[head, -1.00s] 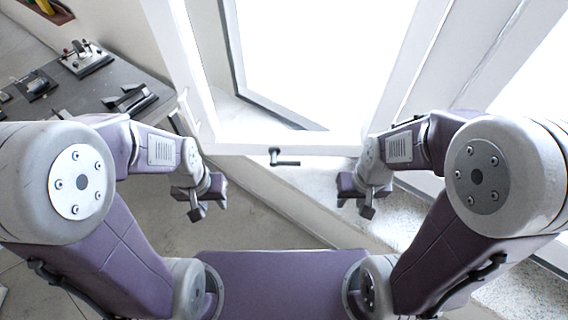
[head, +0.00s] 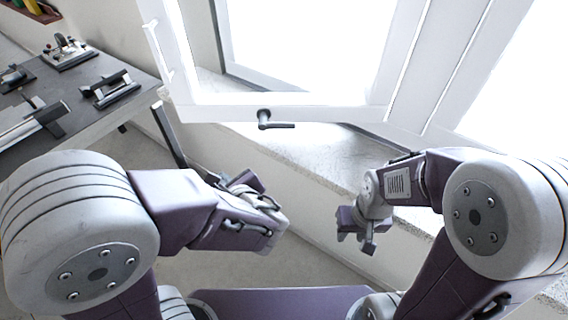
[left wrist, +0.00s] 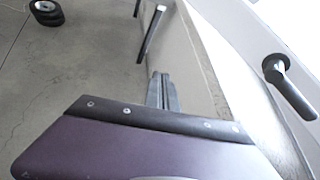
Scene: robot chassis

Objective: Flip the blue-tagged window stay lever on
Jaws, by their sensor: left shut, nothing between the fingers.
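A dark lever handle (head: 272,121) sits on the bottom rail of the white window frame (head: 215,112) in the head view, its grip pointing right. It also shows at the right of the left wrist view (left wrist: 288,84). I see no blue tag on it. My left gripper (head: 243,182) is below and slightly left of the handle in the head view, apart from it and partly hidden by its own wrist. In the left wrist view its fingers (left wrist: 162,92) are together and empty. My right gripper (head: 358,233) hangs lower right of the handle, apart from it; its jaw opening is unclear.
A grey bench (head: 135,82) at the left carries several clamp-like metal fixtures (head: 110,88). A dark upright post (head: 168,135) stands between the bench and the window wall. A speckled pale sill (head: 320,150) runs under the window. The floor before the wall is open.

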